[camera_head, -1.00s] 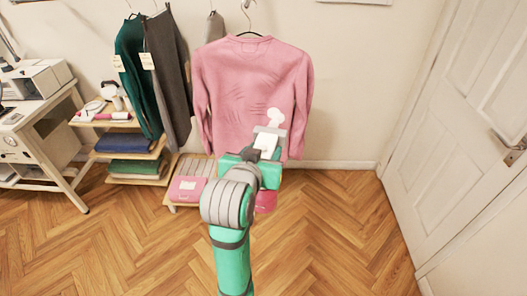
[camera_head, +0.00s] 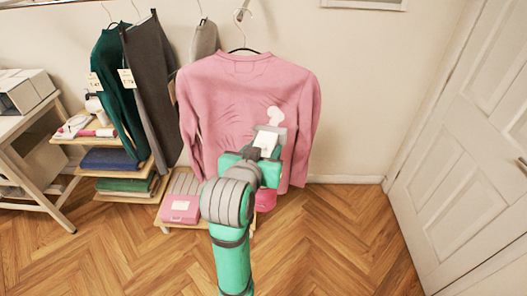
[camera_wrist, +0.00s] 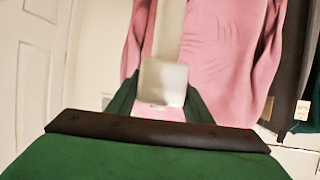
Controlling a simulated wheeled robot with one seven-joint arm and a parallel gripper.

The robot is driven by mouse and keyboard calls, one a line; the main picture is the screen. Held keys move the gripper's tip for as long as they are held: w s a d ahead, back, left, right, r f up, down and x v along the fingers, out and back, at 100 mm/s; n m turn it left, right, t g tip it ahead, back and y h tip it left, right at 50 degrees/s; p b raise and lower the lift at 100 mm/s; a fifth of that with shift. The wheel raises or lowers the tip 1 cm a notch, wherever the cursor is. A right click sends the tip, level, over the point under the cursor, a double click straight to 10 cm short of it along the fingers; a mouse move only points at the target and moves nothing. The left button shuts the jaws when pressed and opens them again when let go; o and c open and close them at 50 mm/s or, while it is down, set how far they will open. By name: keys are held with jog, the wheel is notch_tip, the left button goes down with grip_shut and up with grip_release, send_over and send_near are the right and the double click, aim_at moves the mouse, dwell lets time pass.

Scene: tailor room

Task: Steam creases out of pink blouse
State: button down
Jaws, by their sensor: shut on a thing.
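The pink blouse (camera_head: 240,85) hangs on a hanger (camera_head: 243,50) against the wall in the head view. Crease lines show across its middle, left of my gripper, and in the wrist view the blouse (camera_wrist: 215,45) also shows creases. My gripper (camera_head: 266,152) is shut on a white handheld steamer (camera_head: 266,141), held upright in front of the blouse's lower right part. The steamer's pale head (camera_head: 275,115) overlaps the blouse; I cannot tell whether it touches. In the wrist view the steamer (camera_wrist: 165,82) stands between my green fingers. My arm hides the blouse's lower middle.
Green (camera_head: 120,90) and grey (camera_head: 155,90) garments hang close left of the blouse. Shelves with folded cloth (camera_head: 112,160) and a low rack with a pink box (camera_head: 180,208) stand below. A white door (camera_head: 470,140) is at right. The floor between is clear.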

aim_at(264, 132)
jog(key=shift+w+r, duration=0.15)
jog(key=shift+w, duration=4.05)
jog(key=shift+d, duration=0.1)
jog(key=shift+s+d, duration=0.1)
jog(key=shift+s, duration=0.35)
jog(key=shift+s+a, duration=0.1)
jog(key=shift+a, duration=0.1)
